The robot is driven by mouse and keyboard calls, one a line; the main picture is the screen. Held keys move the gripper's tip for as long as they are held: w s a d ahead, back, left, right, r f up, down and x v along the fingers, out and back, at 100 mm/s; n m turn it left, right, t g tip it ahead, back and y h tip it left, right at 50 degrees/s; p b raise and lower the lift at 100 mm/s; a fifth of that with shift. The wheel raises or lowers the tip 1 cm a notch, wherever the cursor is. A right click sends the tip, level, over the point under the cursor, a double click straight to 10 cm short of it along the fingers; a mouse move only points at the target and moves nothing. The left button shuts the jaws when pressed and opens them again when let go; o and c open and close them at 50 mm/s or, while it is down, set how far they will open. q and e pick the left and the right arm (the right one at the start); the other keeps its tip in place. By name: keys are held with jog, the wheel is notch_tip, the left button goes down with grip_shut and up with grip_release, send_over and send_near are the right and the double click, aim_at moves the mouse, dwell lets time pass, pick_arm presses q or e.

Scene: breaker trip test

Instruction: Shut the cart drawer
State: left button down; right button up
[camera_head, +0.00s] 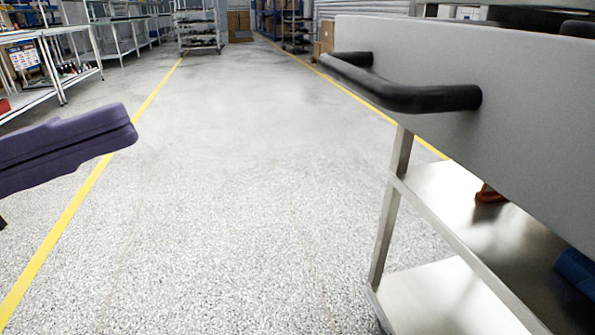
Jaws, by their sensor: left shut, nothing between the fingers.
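The cart drawer (530,95) shows as a broad grey front panel at the upper right, with a black bar handle (425,97) on it. Dark shapes show behind its top edge; how far the drawer stands out is hard to tell. The metal cart (397,185) is below and behind it. My left gripper (128,128) is purple, with its fingers shut together and empty. It is at the left edge over open floor, well apart from the handle. My right gripper is not in view.
The cart's lower shelves (435,295) hold an orange-brown item (490,194) and a blue item (577,272). Yellow lines (75,205) run along the clear speckled floor (240,200). Workbenches (60,65) stand at the left, racks (197,28) and boxes (239,22) far back.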

pick_arm(q)
jog(key=s+f+m+g, duration=0.1)
jog(key=f+m+g, duration=0.1)
jog(key=h, duration=0.1)
send_near(361, 92)
jog(key=shift+g, duration=0.3)
jog(key=x, duration=0.7)
jog(key=shift+a+r, duration=0.1)
jog(key=shift+r, duration=0.05)
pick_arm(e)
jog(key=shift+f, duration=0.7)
pick_arm(q)
jog(key=shift+w, duration=0.1)
